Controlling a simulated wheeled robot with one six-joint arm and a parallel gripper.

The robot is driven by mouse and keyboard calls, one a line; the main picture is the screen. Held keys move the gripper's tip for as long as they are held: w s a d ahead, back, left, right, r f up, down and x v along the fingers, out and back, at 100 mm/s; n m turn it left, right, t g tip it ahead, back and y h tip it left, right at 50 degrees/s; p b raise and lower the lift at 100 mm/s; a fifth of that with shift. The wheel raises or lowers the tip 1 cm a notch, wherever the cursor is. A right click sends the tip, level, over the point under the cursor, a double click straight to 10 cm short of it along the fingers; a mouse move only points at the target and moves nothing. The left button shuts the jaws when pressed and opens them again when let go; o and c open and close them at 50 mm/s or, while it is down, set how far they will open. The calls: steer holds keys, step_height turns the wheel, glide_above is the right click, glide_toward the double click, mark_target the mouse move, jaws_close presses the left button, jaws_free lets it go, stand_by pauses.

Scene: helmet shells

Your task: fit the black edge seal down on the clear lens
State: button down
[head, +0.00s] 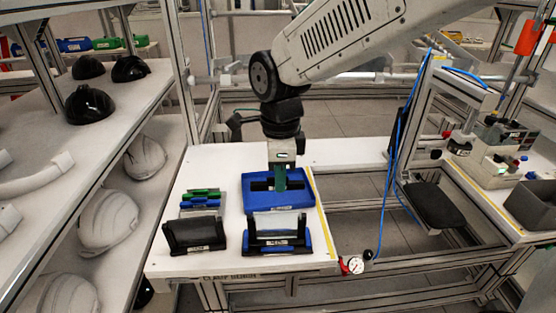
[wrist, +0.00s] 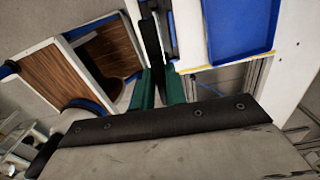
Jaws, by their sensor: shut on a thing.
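My gripper (head: 280,180), with teal fingers, is over the blue tray and shut on a dark strip, which appears to be the black edge seal (head: 262,185). In the wrist view, the seal (wrist: 152,45) runs up and away from between the fingers (wrist: 160,90). The clear lens (head: 278,224) stands in a black holder with a blue base (head: 310,245), at the front of the table. The gripper and seal are behind and above it in the head view, apart from it. The part of the seal between the fingers is hidden.
A blue tray (head: 312,192) lies on the white table (head: 155,255). A black stand with a dark panel (head: 195,235) is left of the lens holder. Green and blue pieces (head: 200,200) lie behind it. A gauge (head: 354,265) and blue hoses (head: 389,170) are off the right side.

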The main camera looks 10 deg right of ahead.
steer(key=shift+w+d, duration=0.15)
steer(key=shift+w, duration=0.05)
steer(key=shift+f, duration=2.9)
steer(key=shift+f, duration=1.2)
steer(key=c, duration=1.3)
jaws_free()
steer(key=shift+c, duration=0.2)
